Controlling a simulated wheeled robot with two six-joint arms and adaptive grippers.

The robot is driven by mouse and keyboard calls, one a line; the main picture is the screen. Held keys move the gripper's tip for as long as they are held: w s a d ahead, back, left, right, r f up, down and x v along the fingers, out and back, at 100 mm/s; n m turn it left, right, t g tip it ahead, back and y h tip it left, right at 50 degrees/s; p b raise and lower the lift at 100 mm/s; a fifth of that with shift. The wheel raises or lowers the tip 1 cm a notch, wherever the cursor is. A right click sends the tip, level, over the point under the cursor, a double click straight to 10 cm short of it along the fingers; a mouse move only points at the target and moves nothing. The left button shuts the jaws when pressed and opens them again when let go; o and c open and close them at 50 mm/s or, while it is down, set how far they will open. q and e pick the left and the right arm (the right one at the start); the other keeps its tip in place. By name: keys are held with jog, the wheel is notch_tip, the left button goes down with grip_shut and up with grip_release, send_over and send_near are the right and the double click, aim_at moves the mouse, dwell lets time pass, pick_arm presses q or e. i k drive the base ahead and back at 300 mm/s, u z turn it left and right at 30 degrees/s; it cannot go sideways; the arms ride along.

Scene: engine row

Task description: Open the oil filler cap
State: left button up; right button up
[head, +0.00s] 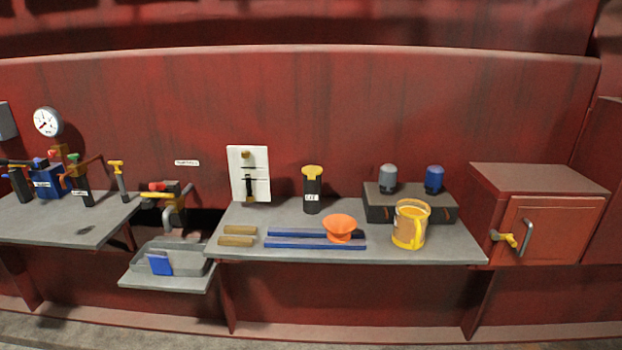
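A black upright filler neck (312,197) with a small white label stands on the grey shelf (390,253), near the middle of the head view. A yellow cap (312,172) sits on top of it and looks closed. The label is too small to read with certainty. Neither of my grippers shows in the head view.
An orange funnel (340,227) rests by blue rails (290,246) in front of the neck. A yellow jug (411,226) stands to the right, before a dark box (380,208) bearing grey and blue capped parts. A red cabinet (545,210) is at far right; valves (47,182) at left.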

aim_at(311, 171)
jog(key=z, duration=0.75)
jog(key=i, duration=1.45)
jog(key=u, duration=0.1)
